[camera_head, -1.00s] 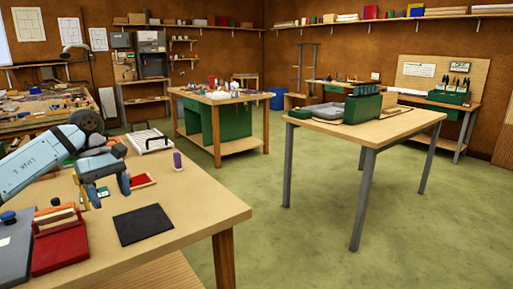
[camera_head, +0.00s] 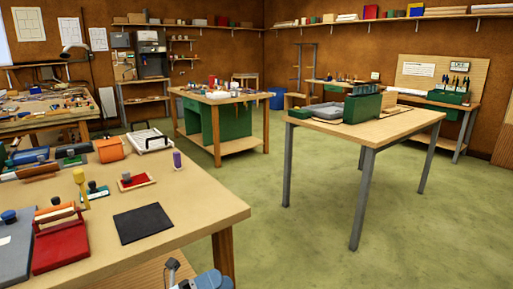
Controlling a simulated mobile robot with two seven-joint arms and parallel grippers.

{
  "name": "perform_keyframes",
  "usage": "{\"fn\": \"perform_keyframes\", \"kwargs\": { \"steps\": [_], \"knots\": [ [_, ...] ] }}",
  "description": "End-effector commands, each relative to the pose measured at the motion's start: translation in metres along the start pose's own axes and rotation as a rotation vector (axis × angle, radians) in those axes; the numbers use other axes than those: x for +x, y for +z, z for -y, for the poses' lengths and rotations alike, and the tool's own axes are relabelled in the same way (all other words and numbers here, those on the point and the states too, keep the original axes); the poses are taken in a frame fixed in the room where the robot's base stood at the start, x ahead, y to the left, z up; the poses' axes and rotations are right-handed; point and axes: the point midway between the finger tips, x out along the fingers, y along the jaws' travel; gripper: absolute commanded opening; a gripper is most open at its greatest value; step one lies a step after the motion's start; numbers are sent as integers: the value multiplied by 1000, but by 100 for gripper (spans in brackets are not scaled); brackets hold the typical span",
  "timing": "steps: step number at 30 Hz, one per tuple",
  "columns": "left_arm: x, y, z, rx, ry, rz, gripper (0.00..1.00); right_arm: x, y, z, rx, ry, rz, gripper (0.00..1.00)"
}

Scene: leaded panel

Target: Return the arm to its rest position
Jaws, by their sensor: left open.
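My left arm shows only as a small light-blue and dark-grey part at the bottom edge of the head view. My left gripper (camera_head: 198,279) is there, low in front of the near workbench (camera_head: 190,212) and below its top. It is open, and I see nothing held in it. Most of the gripper and arm is cut off by the frame. My right gripper is not in view.
The near bench holds a black mat (camera_head: 143,223), a red tray (camera_head: 60,245), a yellow-handled tool (camera_head: 81,188), an orange block (camera_head: 109,149) and a purple-topped piece (camera_head: 177,160). Green floor (camera_head: 300,240) lies open between it and the grey-legged table (camera_head: 385,130).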

Motion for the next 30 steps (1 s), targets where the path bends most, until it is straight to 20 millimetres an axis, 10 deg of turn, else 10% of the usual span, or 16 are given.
{"fn": "perform_keyframes", "kwargs": {
  "steps": [12,21,24,30],
  "knots": [
    [-138,-79,-63,-1148,167,947,62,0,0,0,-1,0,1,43],
    [-219,-161,-75,-1635,227,1390,62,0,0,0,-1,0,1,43],
    [-241,-190,-72,-1764,241,1520,62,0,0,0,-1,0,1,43],
    [-226,-173,-40,-1757,247,1525,62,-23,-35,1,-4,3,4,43]
  ]
}}
